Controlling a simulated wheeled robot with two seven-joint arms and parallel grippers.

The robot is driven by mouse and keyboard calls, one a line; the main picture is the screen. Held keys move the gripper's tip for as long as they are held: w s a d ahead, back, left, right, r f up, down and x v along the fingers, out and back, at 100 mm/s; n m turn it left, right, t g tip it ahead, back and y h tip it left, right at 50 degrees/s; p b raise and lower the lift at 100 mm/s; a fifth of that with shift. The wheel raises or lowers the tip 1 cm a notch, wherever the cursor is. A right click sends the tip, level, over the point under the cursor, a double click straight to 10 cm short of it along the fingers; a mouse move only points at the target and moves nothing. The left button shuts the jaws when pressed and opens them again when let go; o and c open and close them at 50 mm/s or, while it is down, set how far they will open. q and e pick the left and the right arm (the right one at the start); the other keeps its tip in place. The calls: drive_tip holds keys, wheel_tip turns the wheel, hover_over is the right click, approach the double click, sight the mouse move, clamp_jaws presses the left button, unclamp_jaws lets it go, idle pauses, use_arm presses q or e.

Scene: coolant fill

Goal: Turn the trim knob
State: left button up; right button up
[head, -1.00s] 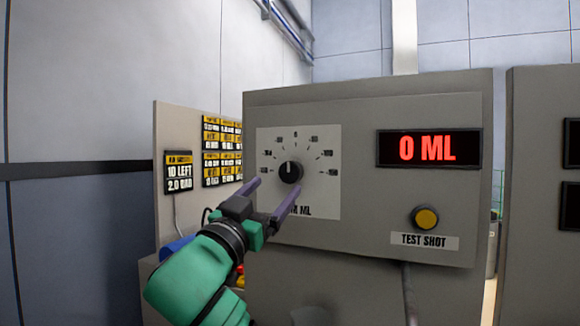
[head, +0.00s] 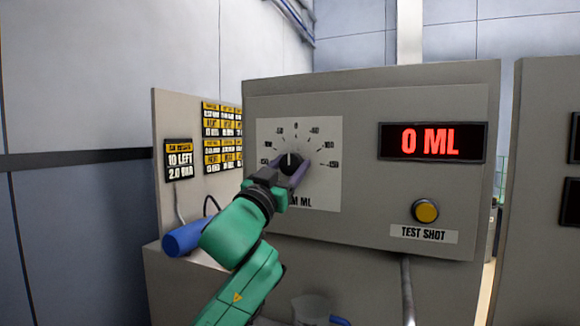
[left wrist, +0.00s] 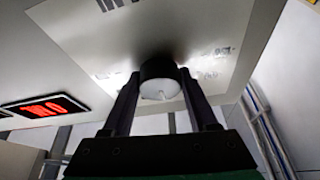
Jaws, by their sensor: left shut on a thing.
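The trim knob (head: 291,157) is a round black dial with a white pointer mark, set on a pale scale plate (head: 325,190) on the grey panel. The pointer stands about straight up in the head view. My left gripper (head: 290,164) is at the knob with its two purple fingers on either side, shut on it. In the left wrist view the knob (left wrist: 160,80) sits between the dark fingers (left wrist: 158,98) against the plate. Part of the plate's lower lettering is hidden by the gripper. My right gripper is not in view.
A display (head: 432,142) reads 0 ML in red. Below it is a yellow button (head: 425,211) labelled TEST SHOT. A side board with labels (head: 180,120) stands left, with a blue cylinder (head: 187,238) below. A clear container (head: 312,308) shows at the bottom.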

use_arm(q)
drive_tip(key=shift+r+m+h+p, duration=0.15)
drive_tip(key=shift+m+h+p, duration=0.25)
drive_tip(key=shift+m+p, duration=0.45)
drive_tip(key=m+g+h+p, duration=0.1)
drive_tip(key=m+p, duration=0.3)
drive_tip(key=p, duration=0.1)
drive_tip(key=m+g+h+p, duration=0.1)
drive_tip(key=m+g+p, duration=0.1)
drive_tip(key=m+p, duration=0.2)
drive_tip(key=m+g+p, duration=0.2)
drive_tip(key=m+p, duration=0.2)
drive_tip(key=p, duration=0.2)
drive_tip(key=shift+a+r+h, duration=0.1)
drive_tip(key=shift+r+h, duration=0.05)
drive_tip(key=shift+h, duration=0.25)
drive_tip(key=shift+f+m+g+p, duration=0.3)
drive_tip(key=shift+m+g+p, duration=0.3)
drive_tip(key=shift+m+p, duration=0.5)
drive_tip(key=o, duration=1.4)
drive_tip(key=shift+c, duration=0.2)
